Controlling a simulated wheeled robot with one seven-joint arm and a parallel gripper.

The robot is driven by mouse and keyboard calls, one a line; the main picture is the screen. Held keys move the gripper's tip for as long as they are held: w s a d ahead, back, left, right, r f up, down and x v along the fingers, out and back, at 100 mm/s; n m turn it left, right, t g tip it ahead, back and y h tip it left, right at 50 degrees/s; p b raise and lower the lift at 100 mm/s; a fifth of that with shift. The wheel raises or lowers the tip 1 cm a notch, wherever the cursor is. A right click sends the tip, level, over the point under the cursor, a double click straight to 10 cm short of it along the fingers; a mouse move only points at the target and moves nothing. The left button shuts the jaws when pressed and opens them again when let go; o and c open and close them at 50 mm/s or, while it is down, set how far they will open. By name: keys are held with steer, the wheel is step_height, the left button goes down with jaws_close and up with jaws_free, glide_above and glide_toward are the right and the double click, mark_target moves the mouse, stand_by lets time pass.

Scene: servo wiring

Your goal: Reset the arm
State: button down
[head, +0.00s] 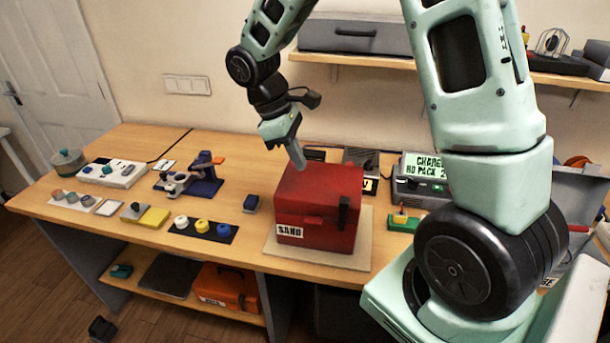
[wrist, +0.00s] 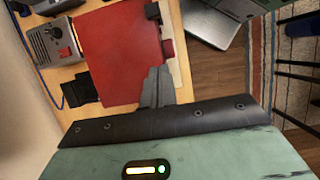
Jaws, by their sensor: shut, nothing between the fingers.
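My gripper (head: 300,163) is shut and empty. In the head view its fingers point down at the top of a red box (head: 318,205) labelled SAND, near the box's back left. I cannot tell if the fingertips touch the lid. My arm is bent, with the elbow high and the wrist above the bench. In the wrist view the closed fingers (wrist: 157,80) show in front of the red box (wrist: 115,55).
A shelf (head: 390,62) with a grey case (head: 352,37) hangs above.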

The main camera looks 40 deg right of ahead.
steer(key=shift+w+r, duration=0.1)
steer(key=shift+r, duration=0.2)
stand_by(0.4)
steer(key=s+a+f+t+y+b, duration=0.1)
steer(key=s+a+f+b, duration=0.1)
steer(key=s+a, duration=0.8)
steer(key=s+a+f+t+y+b, duration=0.2)
steer(key=s+a+b, duration=0.3)
steer(key=s+a, duration=0.5)
steer(key=shift+a+f, duration=0.55)
steer(key=shift+a, duration=0.1)
